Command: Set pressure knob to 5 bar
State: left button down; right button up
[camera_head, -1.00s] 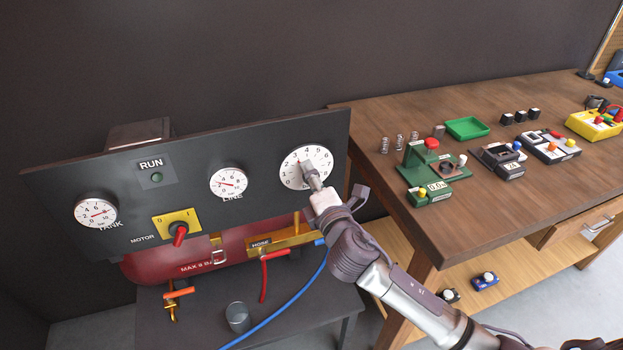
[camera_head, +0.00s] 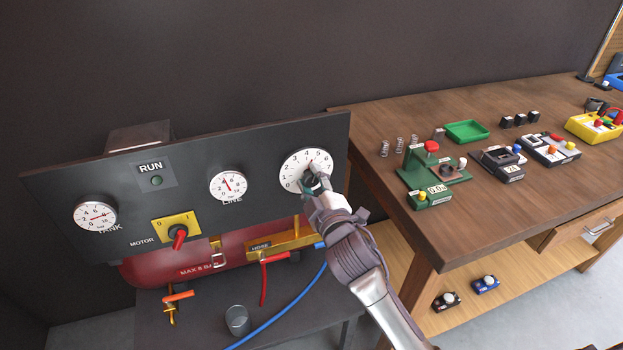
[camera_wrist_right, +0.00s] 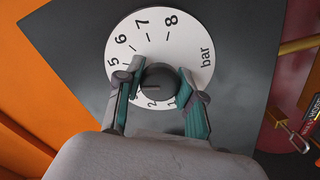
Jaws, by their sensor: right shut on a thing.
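The pressure knob is a dark round knob (camera_wrist_right: 160,84) at the centre of a white numbered dial marked "bar" (camera_wrist_right: 190,28). The dial (camera_head: 292,172) sits at the right end of the dark panel in the head view. My right gripper (camera_head: 315,184) is shut on the knob, one finger on each side, as the right wrist view also shows (camera_wrist_right: 158,92). The knob's mark points left in that view, near the low-to-middle numbers; a finger hides part of the scale there. My left gripper is not in view.
The panel (camera_head: 120,180) also carries the LINE gauge (camera_head: 227,186), the TANK gauge (camera_head: 95,216), a RUN lamp (camera_head: 156,180) and a MOTOR switch (camera_head: 178,235). A red tank (camera_head: 190,262) lies below. A workbench (camera_head: 520,215) with several devices stands to the right.

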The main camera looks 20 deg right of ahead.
jog(key=shift+f+m, duration=0.1)
jog(key=shift+m, duration=1)
jog(key=o, duration=1.2)
jog(key=shift+c, duration=0.2)
jog(key=s, duration=1.2)
jog(key=shift+d, duration=0.25)
